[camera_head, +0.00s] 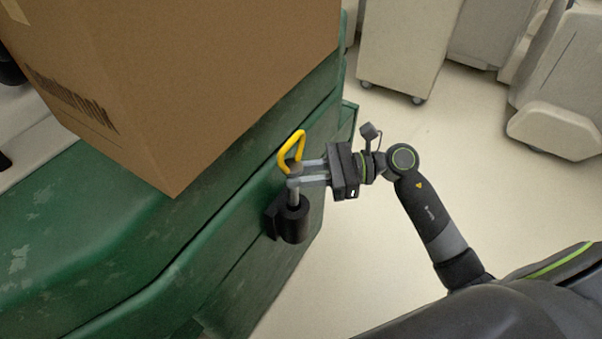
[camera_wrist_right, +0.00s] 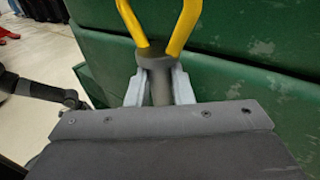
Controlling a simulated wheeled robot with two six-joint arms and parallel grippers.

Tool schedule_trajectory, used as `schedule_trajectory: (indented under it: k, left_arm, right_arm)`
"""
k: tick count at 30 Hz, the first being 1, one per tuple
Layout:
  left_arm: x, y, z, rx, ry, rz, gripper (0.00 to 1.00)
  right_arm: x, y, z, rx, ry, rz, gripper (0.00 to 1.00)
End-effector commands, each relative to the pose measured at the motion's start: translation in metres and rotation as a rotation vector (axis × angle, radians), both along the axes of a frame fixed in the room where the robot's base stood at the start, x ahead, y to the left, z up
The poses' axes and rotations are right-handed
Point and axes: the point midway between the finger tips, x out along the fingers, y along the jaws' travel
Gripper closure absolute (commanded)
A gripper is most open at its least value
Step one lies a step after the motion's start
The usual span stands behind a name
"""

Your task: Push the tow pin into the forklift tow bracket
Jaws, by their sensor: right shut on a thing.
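The tow pin has a yellow loop handle (camera_head: 291,150) and a grey shaft. My right gripper (camera_head: 293,175) is shut on the tow pin just below the handle. The pin stands roughly upright, with its shaft reaching down to the black tow bracket (camera_head: 291,221) on the green forklift's side. The lower end meets the bracket's top; how deep it sits is hidden. In the right wrist view the grey pin (camera_wrist_right: 160,84) is between both fingers, its yellow loop (camera_wrist_right: 181,28) above. The bracket does not show there. My left gripper is not in view.
A large cardboard box (camera_head: 165,75) sits on the green forklift body (camera_head: 90,235), close to the left of the pin. A pale cart (camera_head: 400,45) on casters stands behind. The floor (camera_head: 480,150) right of the forklift is clear.

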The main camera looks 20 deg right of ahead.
Motion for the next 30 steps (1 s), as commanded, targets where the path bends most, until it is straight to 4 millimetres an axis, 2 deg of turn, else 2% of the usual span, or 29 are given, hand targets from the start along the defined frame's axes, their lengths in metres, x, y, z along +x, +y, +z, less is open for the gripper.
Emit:
schedule_trajectory:
  k: [30]
  left_arm:
    - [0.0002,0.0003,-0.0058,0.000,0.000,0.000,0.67]
  right_arm:
    - [-0.0001,0.0006,0.0017,0.002,-0.003,0.001,1.00]
